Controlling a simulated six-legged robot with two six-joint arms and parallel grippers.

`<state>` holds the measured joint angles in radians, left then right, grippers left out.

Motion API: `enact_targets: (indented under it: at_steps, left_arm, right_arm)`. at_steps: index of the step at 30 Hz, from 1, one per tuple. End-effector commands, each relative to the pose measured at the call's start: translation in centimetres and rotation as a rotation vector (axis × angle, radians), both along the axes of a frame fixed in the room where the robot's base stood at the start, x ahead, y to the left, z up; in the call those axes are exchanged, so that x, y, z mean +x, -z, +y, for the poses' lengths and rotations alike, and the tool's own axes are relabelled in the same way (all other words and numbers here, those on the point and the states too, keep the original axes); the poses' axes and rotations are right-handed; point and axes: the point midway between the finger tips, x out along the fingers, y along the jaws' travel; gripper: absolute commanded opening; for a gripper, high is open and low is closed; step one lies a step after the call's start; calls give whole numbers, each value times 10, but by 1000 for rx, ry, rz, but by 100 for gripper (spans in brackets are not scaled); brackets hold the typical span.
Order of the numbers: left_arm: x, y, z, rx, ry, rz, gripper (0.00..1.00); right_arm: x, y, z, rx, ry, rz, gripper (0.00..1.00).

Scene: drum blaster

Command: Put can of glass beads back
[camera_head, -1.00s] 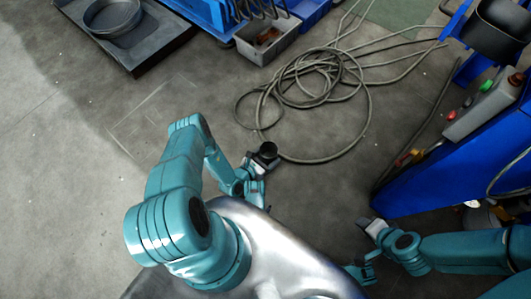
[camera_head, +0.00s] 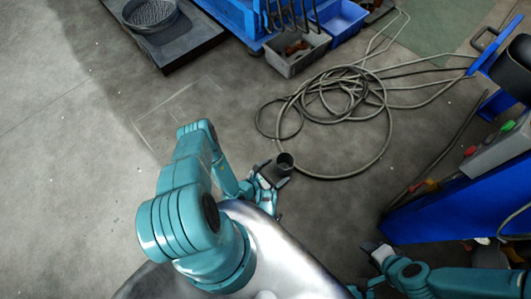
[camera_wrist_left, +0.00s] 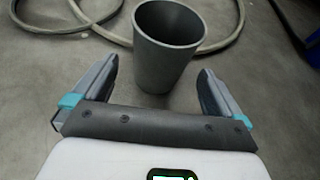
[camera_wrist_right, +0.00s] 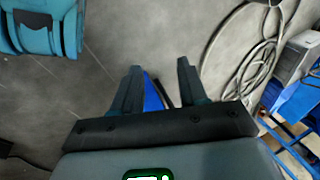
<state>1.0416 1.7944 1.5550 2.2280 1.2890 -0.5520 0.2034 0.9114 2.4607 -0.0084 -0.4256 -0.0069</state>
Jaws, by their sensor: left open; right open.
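The can (camera_head: 285,165) is a dark grey, open-topped tapered cup. It appears to stand upright on the floor by the hose. In the left wrist view the can (camera_wrist_left: 165,60) is just beyond my left fingertips, roughly centred; no contact shows. Its inside looks dark and I see no beads in it. My left gripper (camera_head: 268,180) is open and empty, close to the can on its near side. It also shows in the left wrist view (camera_wrist_left: 155,85). My right gripper (camera_head: 370,250) is open and empty beside the blue machine, and shows in the right wrist view (camera_wrist_right: 160,70).
A coiled hose (camera_head: 385,140) lies behind the can. A round pan (camera_head: 150,12) with a grainy inside stands on a dark platform at upper left. A grey bin (camera_head: 298,58) and blue bin (camera_head: 342,17) are at the back. A blue machine (camera_head: 455,210) bounds the right. Floor at left is clear.

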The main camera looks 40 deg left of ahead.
Motion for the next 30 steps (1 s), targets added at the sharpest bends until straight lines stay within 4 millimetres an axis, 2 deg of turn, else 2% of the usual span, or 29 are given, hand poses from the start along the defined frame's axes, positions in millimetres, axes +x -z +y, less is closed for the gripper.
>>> enact_targets:
  at_steps: [1,6,12,30]
  left_arm:
    - [-13,-11,2,-3,-7,3,100]
    - [-45,-23,4,-3,-6,1,100]
    - [-66,-29,5,-1,-3,0,100]
    - [-68,-30,5,-1,1,-2,100]
  right_arm:
    - [-4,-12,1,3,-2,13,43]
    - [-15,-24,3,10,-6,50,43]
    - [-21,-29,4,13,-8,70,43]
    - [-22,-29,4,14,-9,73,43]
